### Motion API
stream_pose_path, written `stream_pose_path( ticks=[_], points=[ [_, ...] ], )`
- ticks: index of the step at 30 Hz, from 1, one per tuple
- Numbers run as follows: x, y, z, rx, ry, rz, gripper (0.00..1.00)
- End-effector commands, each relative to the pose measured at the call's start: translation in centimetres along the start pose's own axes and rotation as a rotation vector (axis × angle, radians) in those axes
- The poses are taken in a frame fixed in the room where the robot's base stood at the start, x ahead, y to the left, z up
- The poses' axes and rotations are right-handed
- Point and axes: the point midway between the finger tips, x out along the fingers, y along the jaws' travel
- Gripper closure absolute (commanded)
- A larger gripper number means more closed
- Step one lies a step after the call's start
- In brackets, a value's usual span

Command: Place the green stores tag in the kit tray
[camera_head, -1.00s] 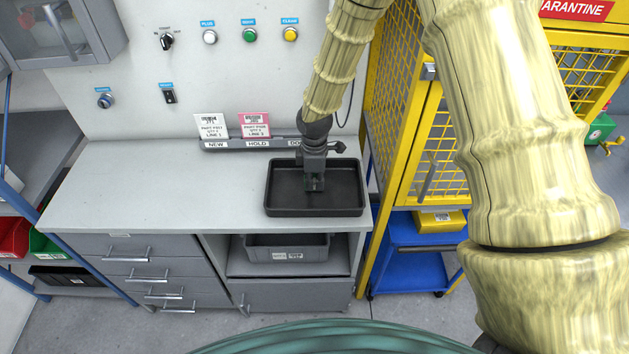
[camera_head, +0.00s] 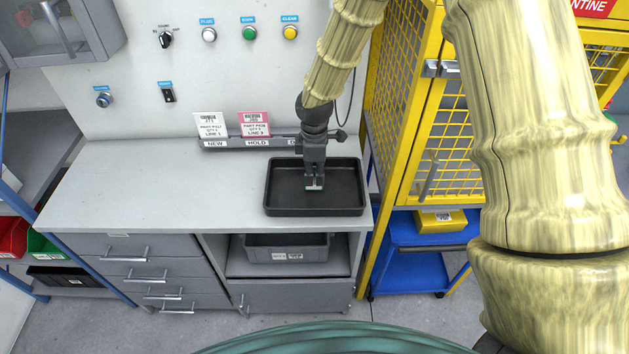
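The kit tray (camera_head: 283,209), black and shallow, sits at the right end of the grey worktop. My gripper (camera_head: 314,185) points down over the middle of the tray, its tips inside the tray's outline. A small pale patch with a hint of green shows at the fingertips. It is too small to tell whether this is the green stores tag, or whether the fingers are shut on it. No other green tag is visible on the worktop or in the rack.
Behind the tray is a rack (camera_head: 222,145) marked NEW and HOLD, with a white card (camera_head: 210,126) and a pink card (camera_head: 254,124). A yellow mesh cage (camera_head: 408,110) stands close on the right. The worktop's left side (camera_head: 130,195) is clear.

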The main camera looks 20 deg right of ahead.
Motion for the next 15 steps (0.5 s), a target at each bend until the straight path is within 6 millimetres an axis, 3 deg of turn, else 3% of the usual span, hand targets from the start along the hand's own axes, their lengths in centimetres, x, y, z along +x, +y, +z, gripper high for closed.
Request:
stream_pose_path(
  ticks=[15],
  points=[
    [-6.7,0.1,0.0,0.0,0.002,0.002,0.73]
  ],
)
